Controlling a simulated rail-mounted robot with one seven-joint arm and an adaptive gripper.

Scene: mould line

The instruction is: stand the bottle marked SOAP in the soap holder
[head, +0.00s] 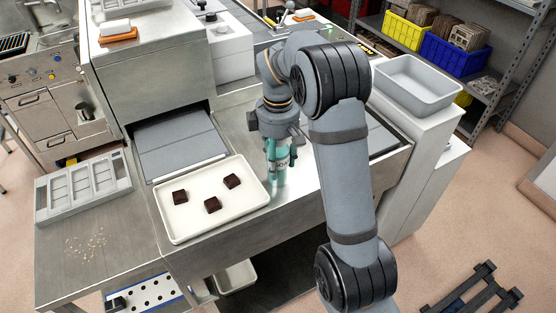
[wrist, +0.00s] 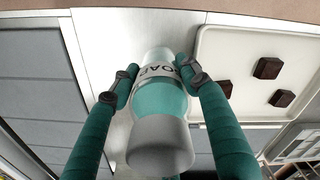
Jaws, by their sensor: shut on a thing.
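The bottle marked SOAP (wrist: 160,98) fills the middle of the wrist view, with teal contents, a grey end toward the camera and dark letters on a pale label. My gripper (wrist: 157,78) has its teal fingers closed on the bottle's two sides. In the head view the bottle (head: 284,162) is partly covered by my gripper (head: 279,168), over the steel worktop just right of the white tray. It looks upright; I cannot tell whether its base touches the worktop. I cannot make out the soap holder in either view.
The white tray (head: 207,234) holds three dark brown pieces close to the left of the bottle. A grey mould rack (head: 84,190) stands farther left, by scattered crumbs. A grey open bin (head: 417,84) is at the back right. An orange-and-white item (head: 118,33) lies on the steel housing.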

